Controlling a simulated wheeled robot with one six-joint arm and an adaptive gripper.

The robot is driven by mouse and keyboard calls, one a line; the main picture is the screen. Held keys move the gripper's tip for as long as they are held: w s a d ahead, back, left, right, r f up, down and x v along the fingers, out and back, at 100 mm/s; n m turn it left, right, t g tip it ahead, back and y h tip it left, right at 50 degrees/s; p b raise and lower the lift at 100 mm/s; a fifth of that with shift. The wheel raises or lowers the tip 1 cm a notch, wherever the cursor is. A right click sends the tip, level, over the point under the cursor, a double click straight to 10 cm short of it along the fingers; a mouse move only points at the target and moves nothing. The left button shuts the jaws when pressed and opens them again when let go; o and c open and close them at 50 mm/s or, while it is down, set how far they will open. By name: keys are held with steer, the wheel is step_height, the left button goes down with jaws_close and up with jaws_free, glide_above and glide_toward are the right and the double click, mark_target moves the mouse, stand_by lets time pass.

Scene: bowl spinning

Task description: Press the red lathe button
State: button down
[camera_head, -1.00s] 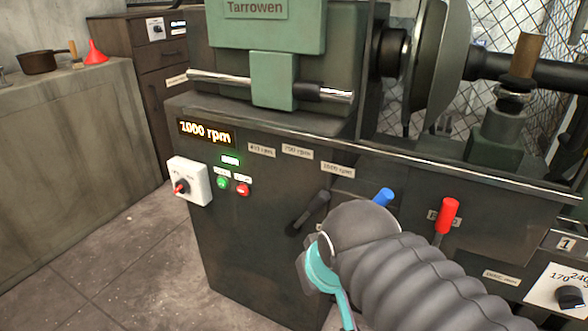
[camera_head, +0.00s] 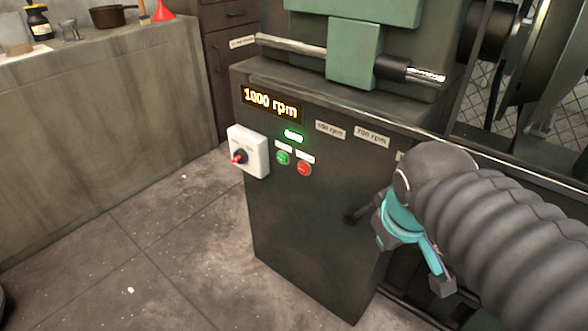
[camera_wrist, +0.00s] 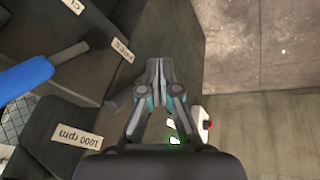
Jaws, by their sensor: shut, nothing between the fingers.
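The red button (camera_head: 304,168) is on the dark front panel of the lathe (camera_head: 300,215), just right of the green button (camera_head: 283,157). My gripper shows in the wrist view (camera_wrist: 160,66) with its fingers shut together and nothing between them. In the head view, my arm reaches in from the right, and its teal end part is right of and below the red button, clearly apart from it. I cannot make out the red button in the wrist view.
A lit display (camera_head: 270,103) reads 1000 rpm above the buttons. A white switch box (camera_head: 248,150) with a red-tipped knob sticks out to their left. A dark lever (camera_head: 362,207) is near my gripper. A counter (camera_head: 110,130) stands at left; the floor between is clear.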

steer(key=w+a+n+t+h, duration=0.1)
steer(key=w+a+n+h, duration=0.1)
steer(key=w+a+n, duration=0.6)
steer(key=w+a+r+n+t+h+p, duration=0.1)
steer(key=w+a+n+h, duration=0.1)
steer(key=w+a+n, duration=0.6)
steer(key=a+n, duration=0.6)
steer(key=n, duration=0.1)
steer(key=shift+w+a+r+n+h, duration=0.2)
steer(key=shift+w+a+n+h, duration=0.1)
steer(key=shift+h, duration=0.1)
glide_toward(301, 173)
steer(key=shift+x, duration=3.15)
